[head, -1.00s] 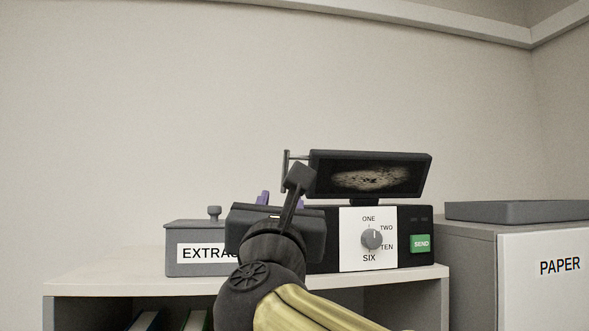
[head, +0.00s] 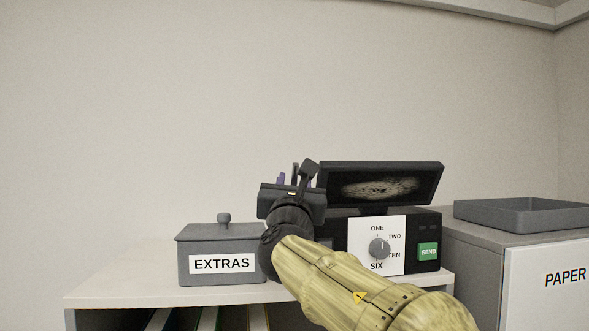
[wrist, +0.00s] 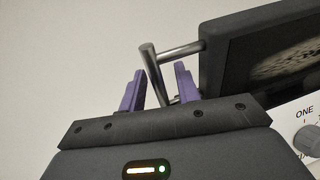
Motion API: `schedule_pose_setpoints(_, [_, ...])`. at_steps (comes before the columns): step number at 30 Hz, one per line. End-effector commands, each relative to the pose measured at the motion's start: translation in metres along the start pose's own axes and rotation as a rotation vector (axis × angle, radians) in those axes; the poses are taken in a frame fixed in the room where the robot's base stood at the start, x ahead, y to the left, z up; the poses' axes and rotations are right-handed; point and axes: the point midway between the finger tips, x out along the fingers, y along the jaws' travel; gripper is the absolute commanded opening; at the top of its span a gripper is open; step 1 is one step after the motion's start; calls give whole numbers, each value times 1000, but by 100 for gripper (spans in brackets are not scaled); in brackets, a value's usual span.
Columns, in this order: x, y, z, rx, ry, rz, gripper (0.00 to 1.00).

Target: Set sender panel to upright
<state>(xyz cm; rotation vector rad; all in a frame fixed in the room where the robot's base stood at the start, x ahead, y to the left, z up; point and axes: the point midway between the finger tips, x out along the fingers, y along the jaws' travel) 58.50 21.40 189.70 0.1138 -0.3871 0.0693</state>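The sender (head: 432,223) is a black box with a white dial plate and a green SEND button. Its panel (head: 380,184) is a dark screen with a speckled picture, mounted on top and leaning back. In the wrist view the panel (wrist: 232,68) shows at the right, with a metal handle (wrist: 180,53) standing out from its left side. My gripper (wrist: 160,82) has purple fingers, apart and open. The handle's bar runs down between or just behind the fingertips; I cannot tell whether they touch it. In the head view my gripper (head: 291,181) is left of the panel, and hides the handle.
A grey lidded EXTRAS box (head: 221,262) stands left of the sender on a pale shelf unit (head: 120,284). A grey tray (head: 520,214) lies on the PAPER cabinet (head: 560,270) at the right. The wall behind is bare.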

Motion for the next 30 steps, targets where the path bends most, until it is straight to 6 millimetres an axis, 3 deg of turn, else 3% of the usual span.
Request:
schedule_pose_setpoints(11, [7,0,0,0,0,0,32])
schedule_pose_setpoints(17, [7,0,0,0,0,0,0])
schedule_pose_setpoints(30, [7,3,0,0,10,3,0])
